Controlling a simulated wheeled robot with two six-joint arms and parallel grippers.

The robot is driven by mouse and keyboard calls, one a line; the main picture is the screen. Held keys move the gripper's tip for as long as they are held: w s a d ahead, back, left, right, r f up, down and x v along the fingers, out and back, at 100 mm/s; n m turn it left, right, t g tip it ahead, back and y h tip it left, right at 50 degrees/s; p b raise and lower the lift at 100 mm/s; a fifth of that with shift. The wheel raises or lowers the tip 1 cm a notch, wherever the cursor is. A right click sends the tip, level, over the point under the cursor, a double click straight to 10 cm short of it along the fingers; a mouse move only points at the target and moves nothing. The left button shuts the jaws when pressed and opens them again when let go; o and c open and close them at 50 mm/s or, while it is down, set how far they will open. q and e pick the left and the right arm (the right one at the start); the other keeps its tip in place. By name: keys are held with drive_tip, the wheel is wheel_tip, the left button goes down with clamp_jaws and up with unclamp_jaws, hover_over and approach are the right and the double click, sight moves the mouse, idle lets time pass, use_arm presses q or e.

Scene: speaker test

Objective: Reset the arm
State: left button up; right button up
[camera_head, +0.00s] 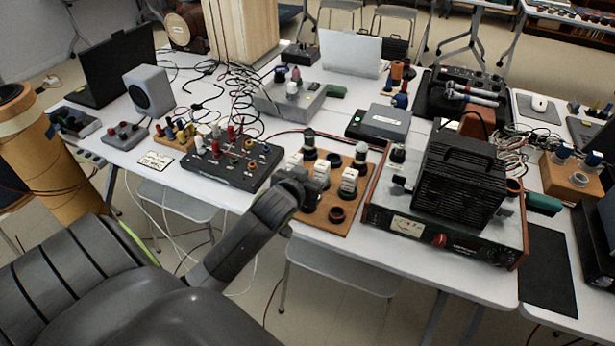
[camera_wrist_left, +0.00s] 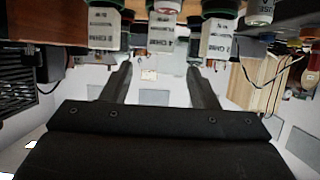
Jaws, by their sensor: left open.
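My left arm comes in from the lower left in the head view. Its gripper (camera_head: 300,185) is at the near edge of a wooden board (camera_head: 352,209) that holds white labelled pieces with dark bases. In the left wrist view the two fingers of the left gripper (camera_wrist_left: 158,82) stand wide apart with nothing between them. White labelled pieces (camera_wrist_left: 215,40) show just above the fingertips there, apart from them as far as I can see. The fingertips are hard to make out in the head view. My right arm and right gripper are not in view.
A black control box (camera_head: 232,163) lies left of the board. An amplifier (camera_head: 445,225) with a black caged unit (camera_head: 460,180) stands to the right. A grey speaker (camera_head: 149,91) and cables crowd the white table.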

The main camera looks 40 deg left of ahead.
use_arm(q)
drive_tip(key=shift+v, duration=0.8)
drive_tip(key=s+d+f+m+g, duration=0.1)
drive_tip(key=s+d+f+g, duration=0.15)
drive_tip(key=s, duration=0.65)
drive_tip(key=s+d+f+g+h, duration=0.1)
drive_tip(key=s+f+g, duration=0.3)
drive_tip(key=s, duration=0.6)
drive_tip(key=s+d+f+m+g, duration=0.1)
drive_tip(key=s+d+f+g, duration=0.2)
drive_tip(key=s, duration=0.6)
wheel_tip(320, 180, down, 25)
drive_tip(key=a+g, duration=0.1)
drive_tip(key=a, duration=0.2)
drive_tip(key=s+d+f+g+h+p, duration=0.1)
drive_tip(key=s+f, duration=1.4)
drive_tip(key=shift+d, duration=0.25)
